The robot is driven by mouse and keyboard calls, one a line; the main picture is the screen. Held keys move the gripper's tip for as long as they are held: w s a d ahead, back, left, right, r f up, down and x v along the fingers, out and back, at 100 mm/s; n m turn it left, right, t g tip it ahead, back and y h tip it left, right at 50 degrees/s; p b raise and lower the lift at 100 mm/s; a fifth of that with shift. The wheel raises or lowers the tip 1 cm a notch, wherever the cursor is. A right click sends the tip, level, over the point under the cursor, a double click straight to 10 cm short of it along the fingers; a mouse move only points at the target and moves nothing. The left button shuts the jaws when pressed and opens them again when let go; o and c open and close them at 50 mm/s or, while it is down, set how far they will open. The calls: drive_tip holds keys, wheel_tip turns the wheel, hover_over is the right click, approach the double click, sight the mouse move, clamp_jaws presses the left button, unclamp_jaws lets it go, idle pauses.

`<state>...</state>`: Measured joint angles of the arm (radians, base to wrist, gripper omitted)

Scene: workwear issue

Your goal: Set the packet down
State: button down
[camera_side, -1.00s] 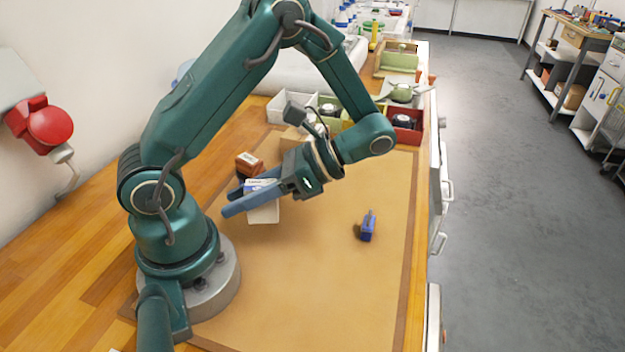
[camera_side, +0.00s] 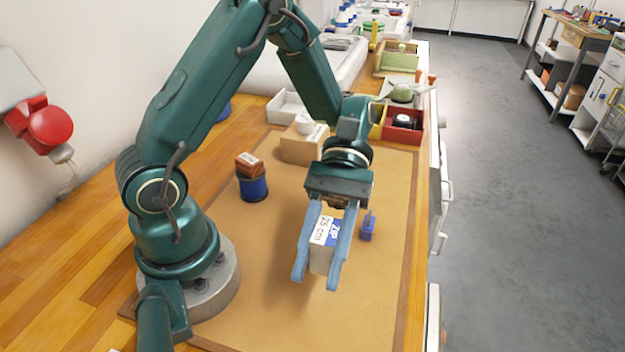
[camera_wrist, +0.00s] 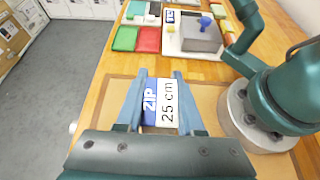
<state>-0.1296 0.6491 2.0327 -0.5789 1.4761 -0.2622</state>
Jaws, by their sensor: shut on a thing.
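The packet (camera_side: 322,244) is a white and blue box marked "ZIP 25 cm". My gripper (camera_side: 317,283) is shut on it, with one blue finger along each side. The packet hangs over the tan mat (camera_side: 270,300), in the near middle of the side view. Its underside is hidden, so I cannot tell how high it is above the mat. In the wrist view the packet (camera_wrist: 163,103) lies between my fingers with its label facing the camera.
A small blue object (camera_side: 367,228) stands on the mat just right of my gripper. A brown block (camera_side: 249,164) rests on a dark blue cylinder (camera_side: 253,189) to the left. A cardboard box (camera_side: 299,148) and a red bin (camera_side: 402,133) stand behind. The near mat is clear.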

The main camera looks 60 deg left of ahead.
drive_tip(key=s+d+f, duration=0.1)
drive_tip(key=d, duration=0.1)
drive_tip(key=s+d+f, duration=0.1)
drive_tip(key=d, duration=0.1)
drive_tip(key=s+d+f, duration=0.1)
drive_tip(key=d+f, duration=0.1)
drive_tip(key=shift+f, duration=2)
drive_tip(key=c, duration=0.5)
unclamp_jaws()
drive_tip(key=shift+f, duration=0.1)
